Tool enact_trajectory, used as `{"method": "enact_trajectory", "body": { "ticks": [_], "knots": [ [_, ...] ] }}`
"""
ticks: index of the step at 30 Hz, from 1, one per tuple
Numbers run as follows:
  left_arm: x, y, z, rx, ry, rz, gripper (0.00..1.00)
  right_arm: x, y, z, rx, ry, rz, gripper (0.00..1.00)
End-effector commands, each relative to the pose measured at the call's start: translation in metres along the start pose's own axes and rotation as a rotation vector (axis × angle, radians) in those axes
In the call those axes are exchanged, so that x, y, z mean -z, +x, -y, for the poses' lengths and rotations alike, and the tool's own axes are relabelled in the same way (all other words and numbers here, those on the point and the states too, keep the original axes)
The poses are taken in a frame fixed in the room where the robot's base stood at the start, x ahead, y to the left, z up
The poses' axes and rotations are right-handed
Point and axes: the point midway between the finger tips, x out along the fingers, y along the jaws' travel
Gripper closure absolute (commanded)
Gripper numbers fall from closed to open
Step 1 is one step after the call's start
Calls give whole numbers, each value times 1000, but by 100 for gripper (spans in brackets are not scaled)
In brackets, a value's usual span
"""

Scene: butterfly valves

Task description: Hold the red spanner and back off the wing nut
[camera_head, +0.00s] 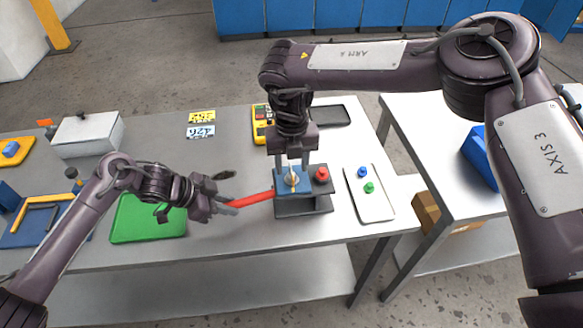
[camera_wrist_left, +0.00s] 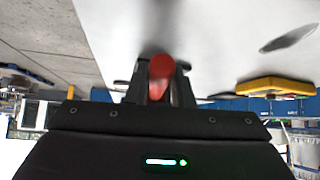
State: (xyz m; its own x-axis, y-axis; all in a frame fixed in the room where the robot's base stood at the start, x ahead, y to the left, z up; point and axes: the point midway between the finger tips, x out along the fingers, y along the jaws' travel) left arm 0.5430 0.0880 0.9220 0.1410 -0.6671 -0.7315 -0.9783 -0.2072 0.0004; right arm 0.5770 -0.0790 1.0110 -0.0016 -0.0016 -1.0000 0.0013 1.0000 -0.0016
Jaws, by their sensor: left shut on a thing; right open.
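The red spanner (camera_head: 252,198) reaches from my left gripper to the blue block (camera_head: 287,185) on a dark grey stand (camera_head: 304,204). My left gripper (camera_head: 230,206) is shut on the spanner's near end. The spanner's red end also shows between the fingers in the left wrist view (camera_wrist_left: 161,72). The wing nut (camera_head: 292,180) appears small and pale on top of the blue block. My right gripper (camera_head: 293,165) points down over it, open, with a finger on either side. Whether the fingers touch the nut is not clear. The spanner's far end is hidden at the block.
A red knob (camera_head: 321,174) stands on the stand, close right of my right gripper. A white tray (camera_head: 369,194) with blue and green pieces lies further right. A green mat (camera_head: 148,220) lies left, partly under my left arm. A yellow meter (camera_head: 262,124) stands behind.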

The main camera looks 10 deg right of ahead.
Motion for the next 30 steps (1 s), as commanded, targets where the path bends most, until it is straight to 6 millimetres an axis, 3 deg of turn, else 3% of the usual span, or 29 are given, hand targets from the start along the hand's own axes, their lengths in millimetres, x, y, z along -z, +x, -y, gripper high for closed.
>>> {"method": "enact_trajectory", "body": {
  "ticks": [6,15,25,30],
  "knots": [
    [0,0,0,1,-1,2,100,0,19,-1,-1,-1,0,56],
    [0,0,0,1,-1,2,100,0,22,0,-1,0,1,56],
    [0,0,0,1,-1,1,100,0,21,0,-1,0,0,98],
    [0,0,0,1,-1,1,100,0,21,0,-1,-5,0,100]
  ]
}}
